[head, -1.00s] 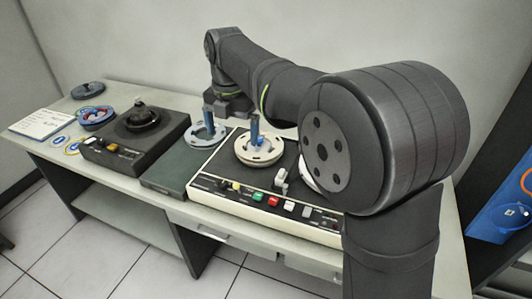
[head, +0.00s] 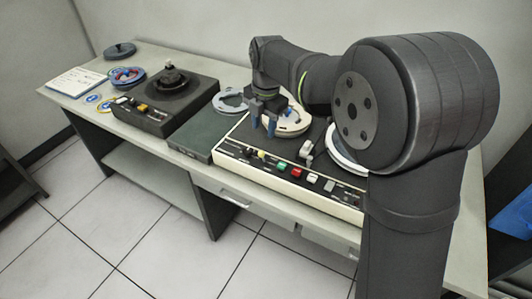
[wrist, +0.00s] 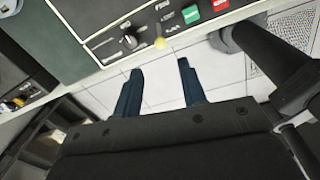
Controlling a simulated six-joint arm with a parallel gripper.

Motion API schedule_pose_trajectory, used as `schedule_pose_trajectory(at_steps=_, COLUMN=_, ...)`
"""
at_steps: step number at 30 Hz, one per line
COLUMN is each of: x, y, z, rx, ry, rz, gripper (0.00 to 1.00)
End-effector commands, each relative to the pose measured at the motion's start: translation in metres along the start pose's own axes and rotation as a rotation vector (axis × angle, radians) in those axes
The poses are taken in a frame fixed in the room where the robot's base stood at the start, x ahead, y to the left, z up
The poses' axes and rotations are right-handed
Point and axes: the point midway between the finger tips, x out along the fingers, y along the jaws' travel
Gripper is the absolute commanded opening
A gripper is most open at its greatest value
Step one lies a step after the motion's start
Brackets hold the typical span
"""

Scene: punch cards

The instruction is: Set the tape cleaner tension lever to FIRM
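The cream-edged tape deck (head: 290,188) stands on the desk, its dark control strip along the front. A short yellow-tipped lever (head: 262,154) stands on that strip; it also shows in the wrist view (wrist: 160,43), beside a round dark knob (wrist: 128,42). Its label is too small to read, so I cannot tell its setting or confirm that it is the tension lever. My gripper (head: 263,131) points down over the deck, near the yellow-tipped lever. Its two blue fingers are apart with nothing between them. In the wrist view the lever appears just beyond the gap between the fingertips (wrist: 159,64).
Green, red and white buttons (head: 298,174) line the strip right of the lever. A cream reel (head: 292,121) lies behind the gripper. A dark green box (head: 193,142) and a black machine (head: 160,122) stand to the left. Floor is clear in front.

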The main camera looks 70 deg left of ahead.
Motion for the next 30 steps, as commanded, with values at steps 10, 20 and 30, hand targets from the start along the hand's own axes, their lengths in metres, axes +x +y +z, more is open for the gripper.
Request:
schedule_pose_trajectory(at_steps=10, x=0.079, y=-0.001, z=-0.001, rx=-0.001, ry=0.002, rz=-0.004, gripper=0.38)
schedule_pose_trajectory(at_steps=20, x=0.123, y=0.0, z=-0.001, rx=0.0, ry=0.0, rz=-0.002, gripper=0.38)
schedule_pose_trajectory(at_steps=30, x=0.128, y=0.0, z=0.0, rx=0.0, ry=-0.001, rz=-0.001, gripper=0.38)
